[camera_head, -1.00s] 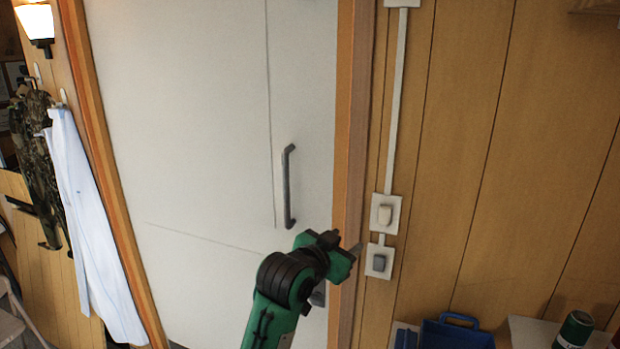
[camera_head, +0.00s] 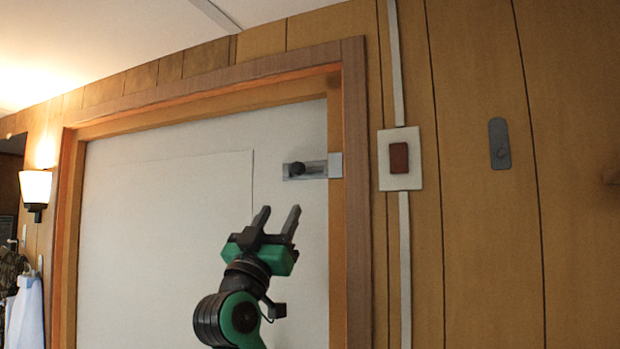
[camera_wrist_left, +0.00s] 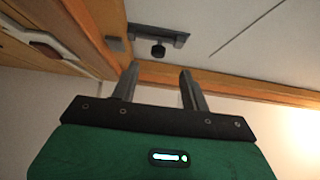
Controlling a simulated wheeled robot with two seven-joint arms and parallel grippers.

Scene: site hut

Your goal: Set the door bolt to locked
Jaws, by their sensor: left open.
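The door bolt (camera_head: 305,169) is a grey metal plate with a dark round knob (camera_head: 297,169), high on the white door (camera_head: 160,220) near its right edge. A pale keeper (camera_head: 335,165) sits on the frame just right of it. The bolt also shows in the left wrist view (camera_wrist_left: 158,40), with its knob (camera_wrist_left: 158,51) sticking out. My left gripper (camera_head: 276,220) is open and empty, fingers pointing up, below and apart from the bolt. It also shows in the left wrist view (camera_wrist_left: 158,82). Whether the bolt's bar enters the keeper is too small to tell. My right gripper is not in view.
The wooden door frame (camera_head: 355,200) stands right of the bolt. On the panelled wall are a red-brown switch on a white plate (camera_head: 400,185) and a grey plate (camera_head: 500,144). A lit wall lamp (camera_head: 36,188) is at far left. The space around the bolt is clear.

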